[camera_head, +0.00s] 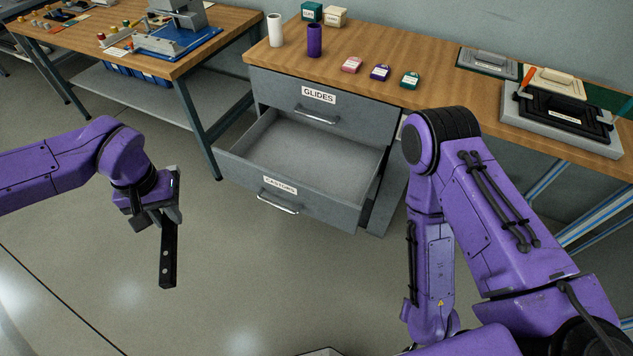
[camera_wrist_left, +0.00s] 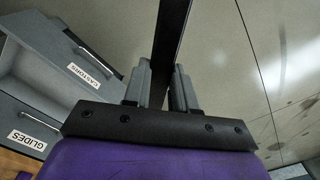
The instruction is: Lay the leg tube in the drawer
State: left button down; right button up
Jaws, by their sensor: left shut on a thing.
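My left gripper (camera_head: 170,212) is shut on the leg tube (camera_head: 168,255), a dark, narrow bar with a few small holes. The tube hangs down from the fingers over the floor, left of the drawer unit. In the left wrist view the tube (camera_wrist_left: 170,35) runs upward from between the two grey fingers (camera_wrist_left: 161,85). The drawer labelled CASTORS (camera_head: 234,168) is pulled open, and its visible inside is empty. The drawer front also shows in the left wrist view (camera_wrist_left: 60,68). The gripper is apart from the drawer. My right gripper is not in view.
The GLIDES drawer (camera_head: 280,95) above is shut. The wooden bench top (camera_head: 430,65) holds a white cylinder (camera_head: 275,30), a purple cylinder (camera_head: 314,40), small boxes and a grey fixture (camera_head: 560,125). Another bench (camera_head: 225,25) stands left. The floor between is clear.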

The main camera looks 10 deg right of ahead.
aim_at(327, 175)
jog(key=k, duration=0.15)
jog(key=z, duration=1.2)
jog(key=i, duration=0.95)
